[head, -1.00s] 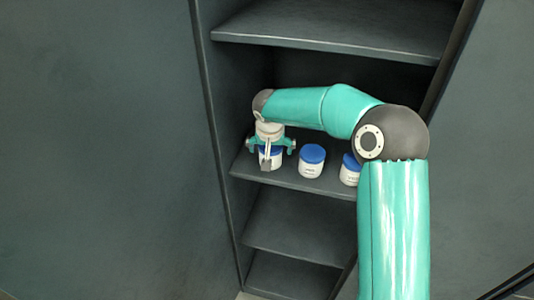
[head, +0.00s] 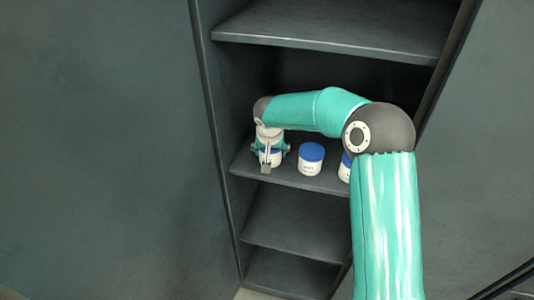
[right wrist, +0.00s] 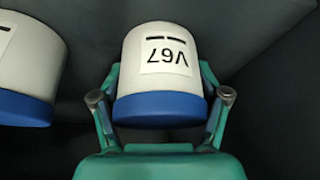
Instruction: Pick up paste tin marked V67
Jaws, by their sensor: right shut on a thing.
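The paste tin marked V67 (right wrist: 157,65) is a white tin with a blue lid, seen upside down in the right wrist view with its label facing the camera. In the head view the tin (head: 270,158) stands at the left end of the middle shelf, partly hidden by my gripper. My right gripper (right wrist: 160,108) is shut on it, with one finger on each side near the lid; it also shows in the head view (head: 270,153). My left gripper is not in view.
A second white tin with a blue lid (head: 311,160) stands to the right on the same shelf (head: 290,178). A third tin (head: 345,168) is partly hidden behind my arm. Another shelf (head: 330,35) hangs above, and the cabinet's side wall is close on the left.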

